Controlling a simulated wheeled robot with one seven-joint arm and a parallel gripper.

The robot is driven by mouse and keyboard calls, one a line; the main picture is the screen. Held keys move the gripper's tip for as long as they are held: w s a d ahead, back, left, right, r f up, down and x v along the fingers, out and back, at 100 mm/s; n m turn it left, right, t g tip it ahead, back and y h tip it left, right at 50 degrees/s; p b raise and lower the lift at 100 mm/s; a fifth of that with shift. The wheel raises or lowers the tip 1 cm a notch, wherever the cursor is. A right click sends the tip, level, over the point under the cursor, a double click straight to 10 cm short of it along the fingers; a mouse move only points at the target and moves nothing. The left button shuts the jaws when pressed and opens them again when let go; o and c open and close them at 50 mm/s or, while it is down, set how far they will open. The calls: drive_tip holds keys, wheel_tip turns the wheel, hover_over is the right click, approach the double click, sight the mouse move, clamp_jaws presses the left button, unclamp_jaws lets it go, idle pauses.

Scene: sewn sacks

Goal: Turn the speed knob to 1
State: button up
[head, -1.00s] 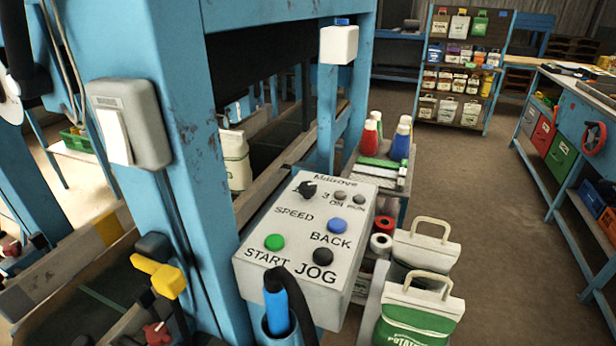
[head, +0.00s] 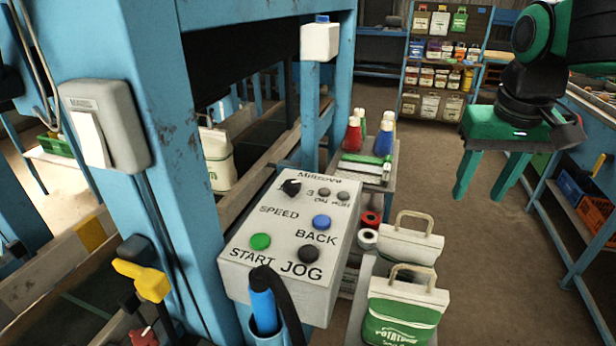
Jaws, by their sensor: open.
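The grey control box (head: 283,217) is mounted on the blue machine frame, its sloped panel facing me. The black speed knob (head: 291,187) sits at the panel's upper left, above the word SPEED. A 3 shows to its right; the other scale marks are too small or hidden to read. The panel also has a green START button (head: 260,241), a blue BACK button (head: 321,222) and a black JOG button (head: 309,254). My gripper (head: 490,178), green with two fingers pointing down, is open and empty in the upper right, well apart from the box.
Sacks with handles (head: 402,306) stand right of the box. A blue cable tool (head: 263,304) rests in a holder before the box. A yellow lever (head: 143,279) is at left. Floor between box and right bench is open.

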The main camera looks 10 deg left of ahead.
drive_tip(key=a+r+n+y, duration=0.1)
drive_tip(key=a+r+n, duration=0.3)
drive_tip(key=a, duration=1.3)
drive_tip(key=n+y, duration=0.1)
drive_tip(key=y, duration=0.1)
approach(293, 184)
drive_tip(key=shift+t, duration=0.4)
drive_tip(key=x, duration=0.8)
drive_tip(key=shift+s+a+f, duration=0.15)
drive_tip(key=shift+s, duration=0.15)
